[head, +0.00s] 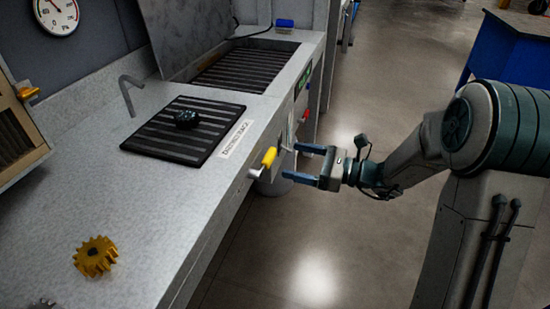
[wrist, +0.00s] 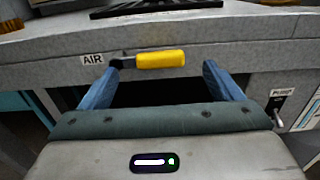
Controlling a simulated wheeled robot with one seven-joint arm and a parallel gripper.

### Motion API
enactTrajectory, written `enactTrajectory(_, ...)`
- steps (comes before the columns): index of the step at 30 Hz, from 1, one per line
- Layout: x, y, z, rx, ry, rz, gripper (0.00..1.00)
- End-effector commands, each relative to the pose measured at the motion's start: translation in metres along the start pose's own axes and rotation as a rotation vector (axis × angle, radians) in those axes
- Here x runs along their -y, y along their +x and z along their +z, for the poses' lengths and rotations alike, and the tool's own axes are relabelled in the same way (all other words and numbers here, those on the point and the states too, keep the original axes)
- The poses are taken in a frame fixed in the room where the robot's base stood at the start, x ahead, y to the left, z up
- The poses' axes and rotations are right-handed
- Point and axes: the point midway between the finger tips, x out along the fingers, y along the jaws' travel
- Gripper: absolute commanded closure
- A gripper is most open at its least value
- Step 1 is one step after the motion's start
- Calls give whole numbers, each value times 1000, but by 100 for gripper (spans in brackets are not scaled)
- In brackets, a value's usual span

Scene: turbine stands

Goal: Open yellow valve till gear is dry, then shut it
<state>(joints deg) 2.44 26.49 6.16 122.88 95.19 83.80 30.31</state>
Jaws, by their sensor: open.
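The yellow valve handle (head: 269,157) sticks out from the front of the grey bench. In the wrist view the yellow handle (wrist: 161,59) lies level, with an AIR label (wrist: 92,59) to its left. My gripper (head: 297,163) is open and empty, its blue fingers pointing at the bench front, just short of the handle. In the wrist view the handle shows beyond and between my fingertips (wrist: 160,75). I cannot tell whether the gear is wet.
A yellow gear (head: 96,256) lies on the near bench top. A second grate (head: 240,70) lies further back. A red handle (head: 305,115) and a PUMP label (wrist: 282,92) are on the bench front. Open floor (head: 345,230) lies right of the bench.

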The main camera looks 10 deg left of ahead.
Motion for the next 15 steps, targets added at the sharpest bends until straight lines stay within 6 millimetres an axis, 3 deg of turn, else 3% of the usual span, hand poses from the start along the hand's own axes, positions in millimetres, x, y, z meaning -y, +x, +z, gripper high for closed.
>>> enactTrajectory(6, -1, 42, -1, 0, 0, 4, 15)
enactTrajectory(15, -1, 63, 0, 0, 0, 1, 15)
